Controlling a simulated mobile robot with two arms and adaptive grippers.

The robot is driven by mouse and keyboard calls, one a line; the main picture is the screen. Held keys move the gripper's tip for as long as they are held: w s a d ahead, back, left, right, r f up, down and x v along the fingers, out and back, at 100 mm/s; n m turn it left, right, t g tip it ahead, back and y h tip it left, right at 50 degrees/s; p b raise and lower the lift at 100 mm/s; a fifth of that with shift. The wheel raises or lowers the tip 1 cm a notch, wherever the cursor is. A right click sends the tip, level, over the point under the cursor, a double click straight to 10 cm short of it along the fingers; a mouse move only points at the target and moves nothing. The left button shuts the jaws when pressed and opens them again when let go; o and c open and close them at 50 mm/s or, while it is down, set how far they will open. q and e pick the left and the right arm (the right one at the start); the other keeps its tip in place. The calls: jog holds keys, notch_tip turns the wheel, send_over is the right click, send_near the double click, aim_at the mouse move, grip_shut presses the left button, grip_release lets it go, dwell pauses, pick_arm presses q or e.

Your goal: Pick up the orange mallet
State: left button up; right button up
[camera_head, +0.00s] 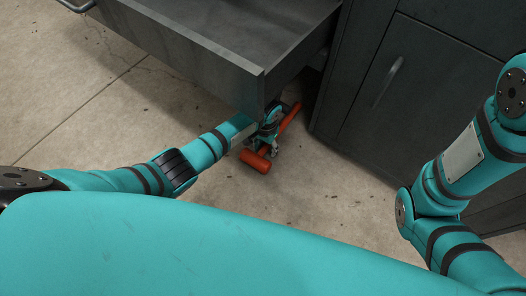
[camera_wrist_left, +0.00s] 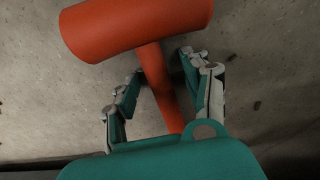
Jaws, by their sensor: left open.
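The orange mallet (camera_head: 256,161) lies on the concrete floor below the open drawer. Its head points toward me and its handle runs up and right under the drawer in the head view. My left gripper (camera_head: 272,131) is at the handle, just behind the head. In the left wrist view the mallet's head (camera_wrist_left: 135,24) is at the top, and the handle passes between the two spread fingers of my left gripper (camera_wrist_left: 160,85). The fingers look apart from the handle. The lower handle is hidden by the gripper body. My right gripper is out of view.
An open grey drawer (camera_head: 200,58) hangs above and beside my left gripper. A dark cabinet with a closed door (camera_head: 375,100) stands to the right. The floor (camera_head: 315,205) in front of the mallet is clear, and so is the floor at left.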

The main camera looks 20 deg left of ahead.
pick_arm(q)
grip_shut()
jog(key=shift+w+r, duration=0.1)
dwell(0.5)
